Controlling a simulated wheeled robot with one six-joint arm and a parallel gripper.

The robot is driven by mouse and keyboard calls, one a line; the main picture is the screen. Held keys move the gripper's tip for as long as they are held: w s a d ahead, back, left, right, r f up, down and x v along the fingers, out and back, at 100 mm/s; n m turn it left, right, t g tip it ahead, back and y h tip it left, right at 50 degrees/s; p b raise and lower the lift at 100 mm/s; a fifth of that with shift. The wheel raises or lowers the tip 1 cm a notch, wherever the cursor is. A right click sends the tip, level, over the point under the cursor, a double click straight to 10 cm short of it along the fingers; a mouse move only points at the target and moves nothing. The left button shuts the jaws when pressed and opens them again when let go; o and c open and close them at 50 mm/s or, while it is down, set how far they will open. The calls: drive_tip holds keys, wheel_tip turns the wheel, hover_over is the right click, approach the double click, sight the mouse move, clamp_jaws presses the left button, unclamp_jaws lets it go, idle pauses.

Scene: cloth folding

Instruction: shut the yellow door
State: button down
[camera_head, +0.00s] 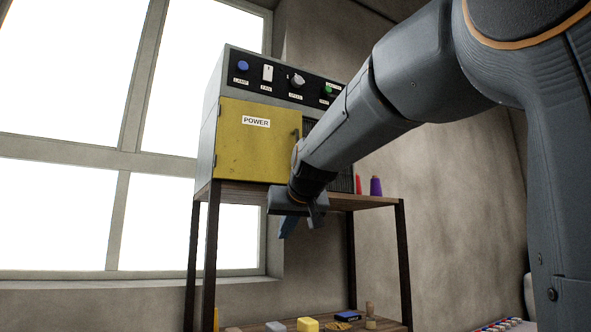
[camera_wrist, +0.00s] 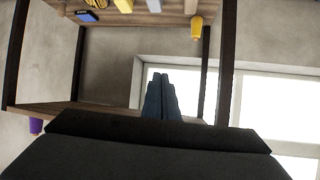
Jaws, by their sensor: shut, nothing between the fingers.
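The yellow door (camera_head: 250,152), labelled POWER, is on the left front of a grey cabinet on a shelf. Its face lies flush with the cabinet front, and it looks closed. A dark handle shows at its right edge, partly behind my arm. My gripper (camera_head: 287,228) is below the door, by the front edge of the shelf top, apart from the door. In the wrist view my gripper's fingers (camera_wrist: 162,95) are together and empty. The door is not in the wrist view.
The cabinet panel (camera_head: 283,80) has knobs and a switch above the door. Red (camera_head: 358,184) and purple (camera_head: 376,187) objects stand on the shelf top (camera_head: 345,201) at right. The lower shelf holds a yellow block (camera_head: 307,324) and other small items. Windows stand behind at left.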

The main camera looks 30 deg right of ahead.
sight(298, 145)
drive_tip(key=s+d+r+t+h+b, duration=0.1)
drive_tip(key=s+r+t+b, duration=0.3)
drive_tip(key=r, duration=0.9)
drive_tip(key=s+d+r+t+h+p, duration=0.15)
drive_tip(key=s+r, duration=0.35)
drive_tip(key=r, duration=0.8)
drive_tip(key=shift+m+g, duration=0.25)
drive_tip(key=shift+m, duration=0.05)
drive_tip(key=p+x, duration=1)
drive_tip(key=x, duration=0.4)
drive_tip(key=shift+d+f, duration=0.1)
drive_tip(key=shift+d, duration=0.05)
drive_tip(key=x, duration=0.3)
drive_tip(key=shift+d, duration=0.15)
drive_tip(key=shift+s+r, duration=0.1)
drive_tip(key=shift+r, duration=0.15)
